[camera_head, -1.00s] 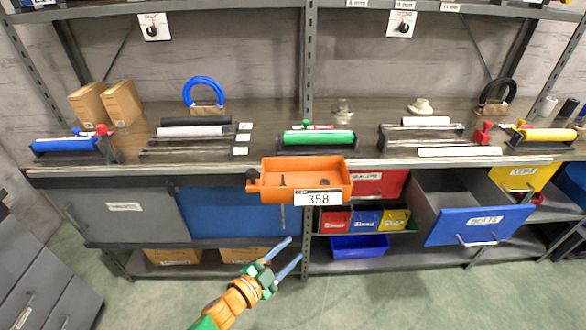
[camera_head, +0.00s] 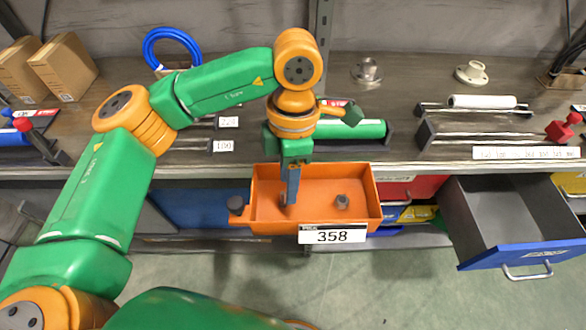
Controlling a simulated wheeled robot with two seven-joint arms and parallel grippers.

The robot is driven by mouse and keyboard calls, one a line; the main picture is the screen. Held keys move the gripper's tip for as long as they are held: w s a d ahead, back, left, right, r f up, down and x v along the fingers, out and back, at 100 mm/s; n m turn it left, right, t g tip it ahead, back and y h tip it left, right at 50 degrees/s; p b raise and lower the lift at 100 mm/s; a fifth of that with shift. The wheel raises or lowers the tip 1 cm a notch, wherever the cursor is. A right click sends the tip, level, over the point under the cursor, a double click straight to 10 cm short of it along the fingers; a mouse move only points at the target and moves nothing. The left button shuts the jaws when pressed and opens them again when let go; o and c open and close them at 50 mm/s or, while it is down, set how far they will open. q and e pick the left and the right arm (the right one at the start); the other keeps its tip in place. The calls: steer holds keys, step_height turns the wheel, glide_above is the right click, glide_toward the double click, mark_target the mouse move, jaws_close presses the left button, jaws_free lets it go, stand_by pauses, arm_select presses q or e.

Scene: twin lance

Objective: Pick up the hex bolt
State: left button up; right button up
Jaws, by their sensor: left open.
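An orange tray (camera_head: 262,219) labelled 358 sits at the front edge of the bench. A small dark grey piece (camera_head: 341,202), which looks like the hex bolt, stands in the right part of the tray; it is too small to be sure of its shape. My left gripper (camera_head: 288,198) points down into the tray, left of this piece and apart from it. Its blue fingers are seen nearly edge-on and are open. Something small and dark by the fingertips is partly hidden by them. My right gripper is not in view.
A dark knob (camera_head: 236,205) sticks out at the tray's left side. A green roller (camera_head: 350,130) lies on the bench behind the tray. An open grey drawer with a blue front (camera_head: 525,255) juts out at the right. The floor in front is clear.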

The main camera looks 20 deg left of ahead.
mark_target(283, 192)
arm_select(q)
steer(key=shift+w+a+r+t+y, duration=0.15)
steer(key=shift+w+a+t+y, duration=0.2)
steer(key=shift+w+a, duration=0.3)
steer(key=shift+a+f, duration=0.2)
steer(key=f+p, duration=0.1)
steer(key=f, duration=0.2)
steer(key=f+p, duration=0.1)
steer(key=f, duration=0.1)
steer(key=shift+s+d+f+p, duration=0.1)
steer(key=shift+s+f+p, duration=0.2)
steer(key=shift+s, duration=0.05)
steer(key=shift+w+f, duration=0.1)
steer(key=shift+f, duration=0.3)
jaws_close()
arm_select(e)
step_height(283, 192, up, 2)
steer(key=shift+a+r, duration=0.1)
